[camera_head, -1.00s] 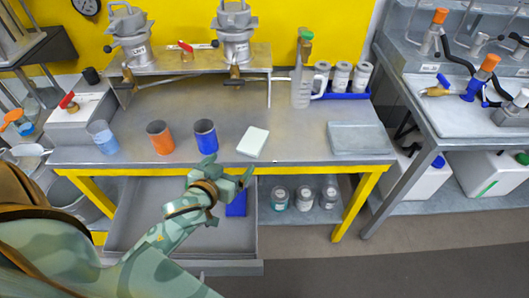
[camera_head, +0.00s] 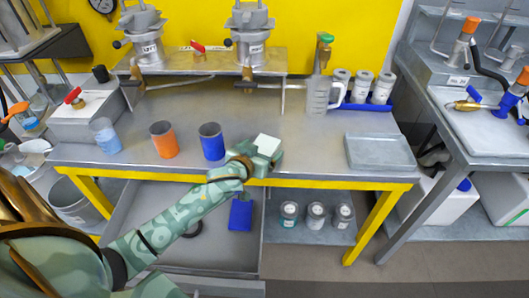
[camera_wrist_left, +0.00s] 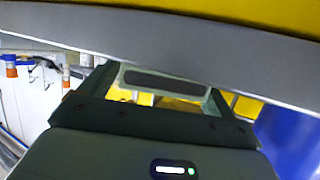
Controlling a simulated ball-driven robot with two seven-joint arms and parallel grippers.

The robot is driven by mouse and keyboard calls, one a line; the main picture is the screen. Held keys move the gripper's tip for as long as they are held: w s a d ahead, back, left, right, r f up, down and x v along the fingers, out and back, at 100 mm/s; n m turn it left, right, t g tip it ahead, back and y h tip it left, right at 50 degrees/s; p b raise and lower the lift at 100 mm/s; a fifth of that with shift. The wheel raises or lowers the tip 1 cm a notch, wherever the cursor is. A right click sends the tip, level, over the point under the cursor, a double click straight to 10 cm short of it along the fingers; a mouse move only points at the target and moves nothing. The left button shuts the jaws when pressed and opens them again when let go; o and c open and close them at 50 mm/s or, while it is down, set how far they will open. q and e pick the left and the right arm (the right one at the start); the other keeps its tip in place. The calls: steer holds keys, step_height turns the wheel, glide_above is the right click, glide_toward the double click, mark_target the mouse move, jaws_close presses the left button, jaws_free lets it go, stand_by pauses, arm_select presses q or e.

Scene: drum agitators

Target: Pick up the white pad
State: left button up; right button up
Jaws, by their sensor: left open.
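The white pad (camera_head: 267,141) lies near the front edge of the grey workbench, to the right of the blue cup. Its lower part is hidden behind my left gripper (camera_head: 262,156). My left gripper is open at the pad's near side, by the bench edge. Whether it touches the pad or has it between the fingers, I cannot tell. In the left wrist view the gripper (camera_wrist_left: 165,95) shows close up, and I cannot make out the pad there. My right gripper is not in view.
The blue cup (camera_head: 212,141), orange cup (camera_head: 164,139) and clear blue-tinted cup (camera_head: 106,135) stand left of the gripper. A grey tray (camera_head: 379,152) lies to the right. A jug (camera_head: 319,95) and jars in a blue rack (camera_head: 367,106) stand behind. An open drawer (camera_head: 140,254) is below.

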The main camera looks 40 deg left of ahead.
mark_target(261, 151)
arm_select(q)
steer(key=shift+s+r, duration=0.1)
steer(key=shift+r, duration=0.05)
steer(key=c, duration=1.1)
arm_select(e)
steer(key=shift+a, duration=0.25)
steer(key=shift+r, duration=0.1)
